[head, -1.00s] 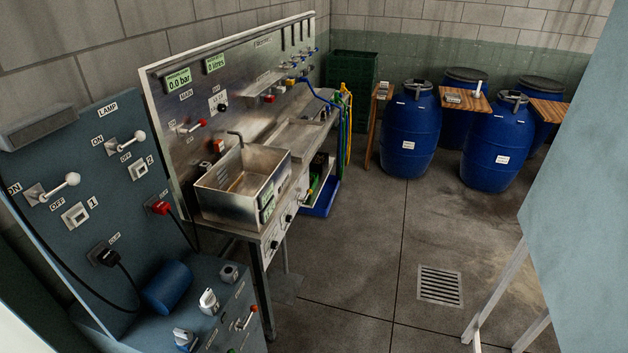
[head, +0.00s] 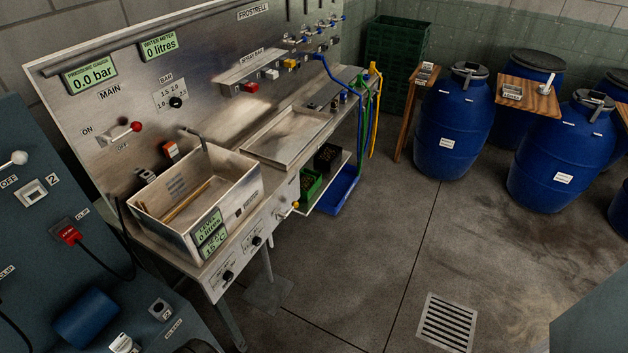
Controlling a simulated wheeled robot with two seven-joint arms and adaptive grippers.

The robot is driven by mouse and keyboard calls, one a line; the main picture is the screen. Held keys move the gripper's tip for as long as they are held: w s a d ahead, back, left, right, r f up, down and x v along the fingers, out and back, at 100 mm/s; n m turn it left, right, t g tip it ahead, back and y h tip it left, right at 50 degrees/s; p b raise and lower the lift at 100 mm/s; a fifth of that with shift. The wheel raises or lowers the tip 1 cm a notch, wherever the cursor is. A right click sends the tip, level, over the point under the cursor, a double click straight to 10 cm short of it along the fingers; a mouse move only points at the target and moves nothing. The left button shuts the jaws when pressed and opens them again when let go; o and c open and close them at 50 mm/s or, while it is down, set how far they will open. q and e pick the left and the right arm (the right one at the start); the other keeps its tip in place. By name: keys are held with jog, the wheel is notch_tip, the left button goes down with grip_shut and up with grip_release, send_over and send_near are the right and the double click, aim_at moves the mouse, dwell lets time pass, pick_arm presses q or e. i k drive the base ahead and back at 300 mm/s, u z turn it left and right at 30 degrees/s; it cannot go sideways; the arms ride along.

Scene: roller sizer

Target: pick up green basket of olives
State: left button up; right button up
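A small green basket (head: 311,184) stands on the low shelf under the far end of the steel bench. Its contents are too small to make out clearly. A black basket (head: 327,157) stands just behind it, and a blue tray (head: 339,191) lies beside them on the right. Neither of my grippers shows in the head view.
The steel bench (head: 285,137) carries a deep sink (head: 198,200) and a shallow tray basin. Blue, green and yellow hoses (head: 374,110) hang at its far end. Blue barrels (head: 455,125) and stacked green crates (head: 396,50) stand behind. Open floor with a drain grate (head: 447,322) lies right.

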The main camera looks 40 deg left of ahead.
aim_at(310, 181)
jog(key=u, duration=0.75)
jog(key=i, duration=2.45)
jog(key=u, duration=0.5)
